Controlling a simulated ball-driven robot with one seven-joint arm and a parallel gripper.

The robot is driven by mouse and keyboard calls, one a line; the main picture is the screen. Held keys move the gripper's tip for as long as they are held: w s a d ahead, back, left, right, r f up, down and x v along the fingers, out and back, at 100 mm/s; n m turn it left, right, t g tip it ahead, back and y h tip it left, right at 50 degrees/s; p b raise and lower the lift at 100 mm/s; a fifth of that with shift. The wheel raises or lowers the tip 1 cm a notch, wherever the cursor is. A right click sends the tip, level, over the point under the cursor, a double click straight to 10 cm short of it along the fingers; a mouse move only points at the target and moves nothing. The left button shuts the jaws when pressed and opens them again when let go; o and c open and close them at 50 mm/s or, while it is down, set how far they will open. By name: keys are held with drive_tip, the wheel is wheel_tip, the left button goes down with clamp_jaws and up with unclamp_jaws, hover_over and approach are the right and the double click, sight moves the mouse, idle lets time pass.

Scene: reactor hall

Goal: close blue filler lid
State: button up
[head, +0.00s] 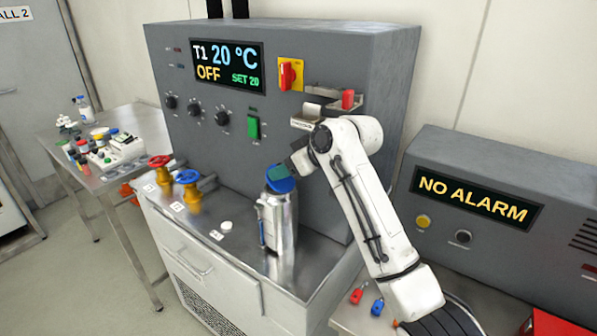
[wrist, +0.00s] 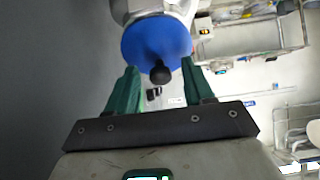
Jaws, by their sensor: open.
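The blue filler lid (head: 284,185) is at the top of a steel vessel (head: 280,222) on the bench in the head view. In the wrist view the lid (wrist: 150,42) is a round blue disc facing the camera, with a black knob (wrist: 160,72) at its lower edge. My gripper (wrist: 161,80) is open, its green fingers on either side of the knob with gaps visible. In the head view my gripper (head: 279,172) overlaps the lid, hiding part of it. I cannot tell how far the lid stands from the vessel mouth or whether a finger touches it.
A grey control cabinet (head: 215,155) stands behind the vessel. Red (head: 160,162) and blue (head: 187,177) valve handwheels and a small white disc (head: 226,225) are to the left. A bracket with a red part (head: 347,98) sits above my gripper. An alarm box (head: 478,197) is at right.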

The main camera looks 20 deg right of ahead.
drive_tip(key=shift+s+d+r+b, duration=0.15)
drive_tip(key=shift+s+d+b, duration=0.1)
drive_tip(key=shift+b, duration=0.05)
drive_tip(key=s+d+b, duration=0.2)
drive_tip(key=s+d, duration=0.5)
drive_tip(key=s, duration=0.2)
drive_tip(key=shift+s, duration=0.4)
drive_tip(key=shift+r, duration=0.1)
drive_tip(key=shift+c, duration=0.3)
